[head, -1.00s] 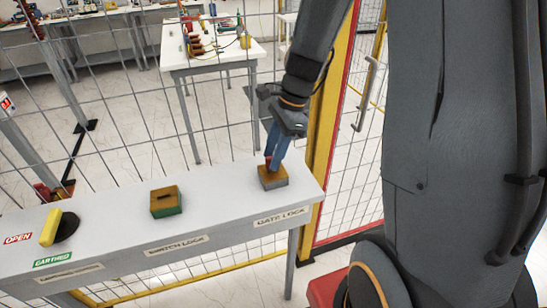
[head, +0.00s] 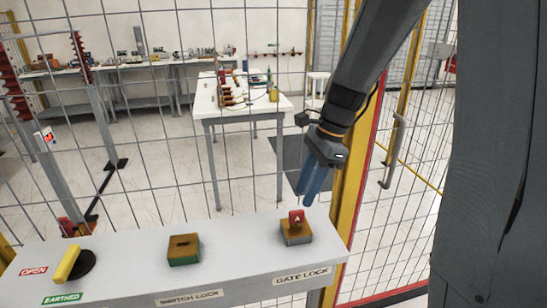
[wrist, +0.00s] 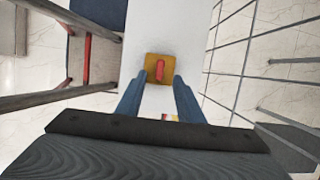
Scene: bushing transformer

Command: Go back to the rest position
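The red key (head: 296,217) marked "A" stands upright in the yellow-brown gate lock block (head: 295,235) at the right end of the grey shelf (head: 235,256). My gripper (head: 313,188) is above the key and clear of it. In the wrist view the two blue fingers (wrist: 158,98) are spread apart with nothing between them. The red key (wrist: 160,71) and the gate lock block (wrist: 151,62) show beyond the fingertips in that view.
The switch lock block (head: 184,250) with an empty slot sits mid-shelf. A yellow handle (head: 67,264) on a black disc is at the left, by the OPEN and EARTHED labels. Wire fence (head: 140,190) stands behind the shelf, with a yellow post (head: 350,190) at the right.

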